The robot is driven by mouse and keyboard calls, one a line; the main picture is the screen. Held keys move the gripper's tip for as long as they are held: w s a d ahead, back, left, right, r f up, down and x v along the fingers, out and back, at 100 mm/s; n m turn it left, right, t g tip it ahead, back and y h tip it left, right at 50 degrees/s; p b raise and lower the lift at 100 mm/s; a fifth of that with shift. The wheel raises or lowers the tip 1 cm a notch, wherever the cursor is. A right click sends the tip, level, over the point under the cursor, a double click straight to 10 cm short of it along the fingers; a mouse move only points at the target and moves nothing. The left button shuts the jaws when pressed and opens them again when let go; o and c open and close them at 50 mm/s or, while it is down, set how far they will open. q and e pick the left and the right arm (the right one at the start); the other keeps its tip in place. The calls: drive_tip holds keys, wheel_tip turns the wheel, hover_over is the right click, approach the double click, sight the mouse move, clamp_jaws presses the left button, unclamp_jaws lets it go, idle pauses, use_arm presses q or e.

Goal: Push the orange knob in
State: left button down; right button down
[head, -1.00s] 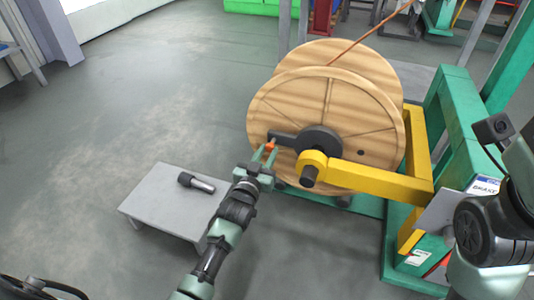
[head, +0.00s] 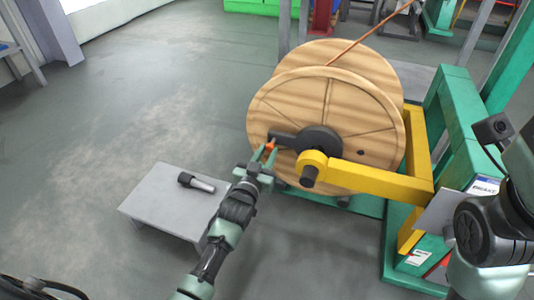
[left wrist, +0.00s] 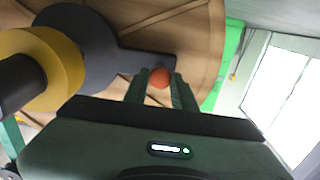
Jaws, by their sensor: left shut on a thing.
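The orange knob (left wrist: 160,77) sits at the end of a dark grey arm (left wrist: 140,62) in front of the wooden reel. In the head view the knob (head: 269,147) is a small orange spot at the left end of that arm. My left gripper (head: 265,155) reaches it from the lower left. In the left wrist view its two fingers (left wrist: 160,88) stand on either side of the knob and are shut on it. My right arm shows at the right edge of the head view, but its gripper fingers are not seen.
The wooden reel (head: 350,110) stands in a green frame (head: 462,125) with a yellow arm (head: 380,180) across its front. A low grey table (head: 160,208) with a dark-handled tool (head: 197,183) stands at the left. The floor further left is clear.

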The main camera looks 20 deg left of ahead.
use_arm(q)
drive_tip(key=shift+w+r, duration=0.1)
drive_tip(key=shift+w, duration=1.2)
drive_tip(key=c, duration=1.5)
unclamp_jaws()
drive_tip(key=o, duration=0.4)
drive_tip(key=shift+c, duration=0.2)
